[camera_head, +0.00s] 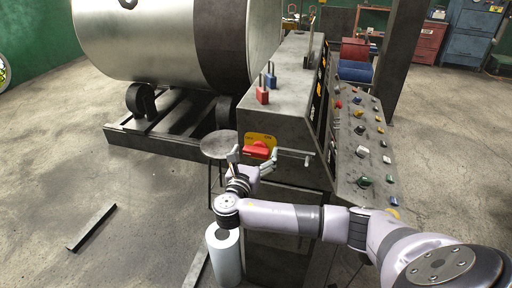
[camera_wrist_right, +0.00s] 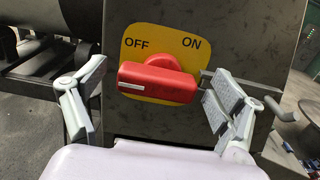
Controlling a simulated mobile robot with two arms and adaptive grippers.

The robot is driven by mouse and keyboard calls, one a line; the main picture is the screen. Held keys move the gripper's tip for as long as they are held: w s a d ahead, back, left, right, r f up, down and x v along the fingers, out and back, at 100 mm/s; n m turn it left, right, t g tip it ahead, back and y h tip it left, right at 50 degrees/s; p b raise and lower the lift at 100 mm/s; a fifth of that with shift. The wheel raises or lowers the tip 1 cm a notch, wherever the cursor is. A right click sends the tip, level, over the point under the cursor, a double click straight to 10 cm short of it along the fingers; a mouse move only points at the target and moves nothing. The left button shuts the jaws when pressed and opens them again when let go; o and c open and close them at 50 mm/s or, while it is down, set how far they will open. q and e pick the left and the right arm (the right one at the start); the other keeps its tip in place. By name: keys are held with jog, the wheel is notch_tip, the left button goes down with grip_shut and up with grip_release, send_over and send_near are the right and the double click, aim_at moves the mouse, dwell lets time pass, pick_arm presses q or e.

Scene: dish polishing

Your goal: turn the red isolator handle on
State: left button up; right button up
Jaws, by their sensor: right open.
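The red isolator handle (camera_wrist_right: 158,82) is on a yellow plate (camera_wrist_right: 133,50) marked OFF at left and ON at right. Its bar lies roughly level, with a white mark on its left end, on the OFF side. In the head view the handle (camera_head: 257,149) is on the grey cabinet's near face. My right gripper (camera_wrist_right: 155,100) is open in front of the handle, one finger to its left and one to its right. Both fingers look apart from the bar. In the head view the right gripper (camera_head: 252,164) partly covers the plate. My left gripper is not in view.
A metal latch bar (camera_head: 293,152) sticks out right of the plate. Red and blue padlocks (camera_head: 262,94) stand on the cabinet top. A sloped button panel (camera_head: 362,140) is at right, a round stool (camera_head: 219,144) at left. Open floor lies further left.

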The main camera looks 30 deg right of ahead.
jog(key=shift+x, duration=0.8)
jog(key=shift+c, duration=0.3)
jog(key=c, duration=1.1)
